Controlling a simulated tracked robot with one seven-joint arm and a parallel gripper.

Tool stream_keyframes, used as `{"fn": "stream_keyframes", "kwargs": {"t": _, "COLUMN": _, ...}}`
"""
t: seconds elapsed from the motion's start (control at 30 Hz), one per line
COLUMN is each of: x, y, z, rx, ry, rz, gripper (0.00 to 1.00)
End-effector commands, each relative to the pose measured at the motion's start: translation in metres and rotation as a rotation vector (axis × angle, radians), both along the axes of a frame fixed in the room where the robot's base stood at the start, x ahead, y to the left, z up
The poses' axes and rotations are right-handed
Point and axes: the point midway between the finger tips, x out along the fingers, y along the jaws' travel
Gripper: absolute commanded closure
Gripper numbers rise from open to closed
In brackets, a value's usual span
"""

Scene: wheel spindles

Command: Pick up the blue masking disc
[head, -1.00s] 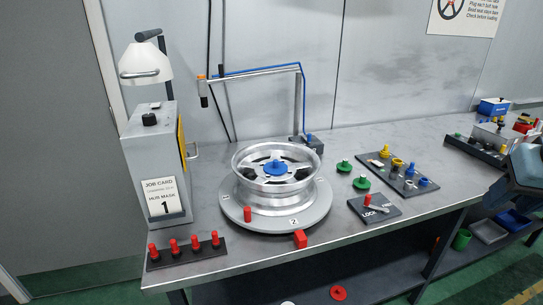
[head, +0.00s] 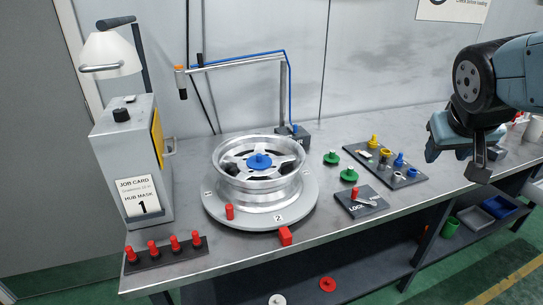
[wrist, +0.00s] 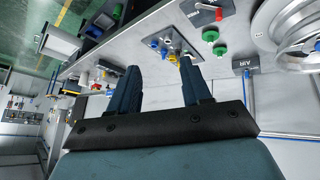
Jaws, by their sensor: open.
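The blue masking disc (head: 260,161), with a raised knob, sits at the hub of a silver wheel (head: 281,189) in the head view. The wheel lies flat on a round grey turntable (head: 244,222). A sliver of blue at the hub shows at the right edge of the wrist view (wrist: 317,46). My gripper (head: 462,158) is at the right of the head view, above the bench's right part and well away from the disc. Its two fingers are apart, with nothing between them, in the wrist view (wrist: 160,72).
Two green discs (head: 349,175) lie right of the wheel. Beside them are a lock plate (head: 366,207) with a red-knobbed lever and a dark board (head: 419,178) of coloured plugs. A post with a horizontal arm (head: 235,62) stands behind the wheel. Red pegs (head: 175,245) stand front left.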

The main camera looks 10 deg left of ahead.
Motion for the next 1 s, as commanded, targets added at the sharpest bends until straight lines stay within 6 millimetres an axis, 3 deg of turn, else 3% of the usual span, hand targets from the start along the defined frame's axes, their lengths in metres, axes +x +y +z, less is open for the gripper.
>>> {"fn": "stream_keyframes", "kwargs": {"t": 0.1, "x": 0.049, "y": 0.011, "z": -0.009, "rx": -0.109, "ry": -0.059, "rz": 0.069, "gripper": 0.52}}
{"fn": "stream_keyframes", "kwargs": {"t": 0.27, "x": 0.107, "y": 0.045, "z": -0.027, "rx": -0.183, "ry": -0.142, "rz": 0.232, "gripper": 0.52}}
{"fn": "stream_keyframes", "kwargs": {"t": 0.4, "x": 0.147, "y": 0.089, "z": -0.051, "rx": -0.166, "ry": -0.198, "rz": 0.415, "gripper": 0.52}}
{"fn": "stream_keyframes", "kwargs": {"t": 0.5, "x": 0.165, "y": 0.126, "z": -0.071, "rx": -0.107, "ry": -0.229, "rz": 0.558, "gripper": 0.52}}
{"fn": "stream_keyframes", "kwargs": {"t": 0.63, "x": 0.173, "y": 0.178, "z": -0.092, "rx": 0.019, "ry": -0.26, "rz": 0.748, "gripper": 0.52}}
{"fn": "stream_keyframes", "kwargs": {"t": 0.8, "x": 0.161, "y": 0.24, "z": -0.106, "rx": 0.228, "ry": -0.285, "rz": 0.969, "gripper": 0.52}}
{"fn": "stream_keyframes", "kwargs": {"t": 1.0, "x": 0.139, "y": 0.279, "z": -0.104, "rx": 0.408, "ry": -0.292, "rz": 1.124, "gripper": 0.52}}
